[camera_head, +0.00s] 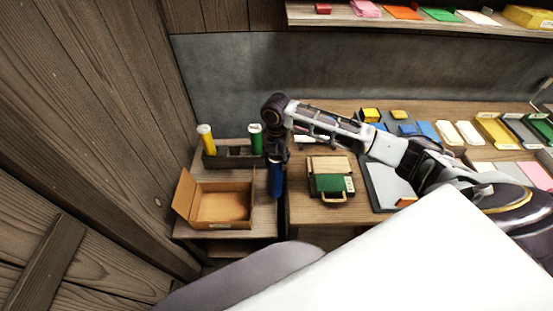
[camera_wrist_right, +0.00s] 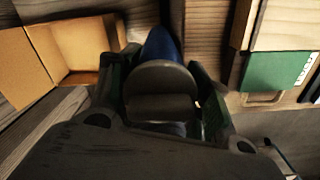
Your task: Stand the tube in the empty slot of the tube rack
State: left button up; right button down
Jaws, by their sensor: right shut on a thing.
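The dark tube rack (camera_head: 228,157) stands at the back of the small left table. A yellow tube (camera_head: 206,140) with a white cap stands at its left end. A green tube (camera_head: 256,140) with a white cap stands at its right end. The middle of the rack between them looks empty. My right gripper (camera_head: 276,160) is shut on a blue tube (camera_head: 275,181), which hangs roughly upright to the front right of the rack, apart from it. The blue tube also shows between the fingers in the right wrist view (camera_wrist_right: 160,44). My left gripper is not in view.
An open cardboard box (camera_head: 222,206) sits in front of the rack. A gap separates the small table from the larger wooden table, where a green case (camera_head: 329,184) with a handle lies near the blue tube. A grey wall rises behind the rack.

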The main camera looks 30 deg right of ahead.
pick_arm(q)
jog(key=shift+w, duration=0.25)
pick_arm(e)
jog(key=shift+w+a+m, duration=0.1)
jog(key=shift+w+m, duration=0.05)
jog(key=shift+m, duration=0.25)
jog(key=shift+s+a+m, duration=0.15)
jog(key=shift+m, duration=0.7)
jog(key=shift+s+a+m, duration=0.1)
jog(key=shift+s+m, duration=0.05)
jog(key=shift+m, duration=0.7)
jog(key=m, duration=0.3)
jog(key=shift+s+a+r+m, duration=0.1)
jog(key=shift+s+a+m, duration=0.2)
jog(key=shift+m, duration=0.1)
jog(key=m, duration=0.3)
jog(key=a+m, duration=0.1)
jog(key=m, duration=0.1)
jog(key=shift+s+r, duration=0.15)
jog(key=shift+s, duration=0.15)
jog(key=m, duration=0.4)
jog(key=s+a+m, duration=0.1)
jog(key=m, duration=0.7)
jog(key=shift+s+a+r+m, duration=0.3)
jog(key=shift+a+m, duration=0.1)
jog(key=shift+m, duration=0.5)
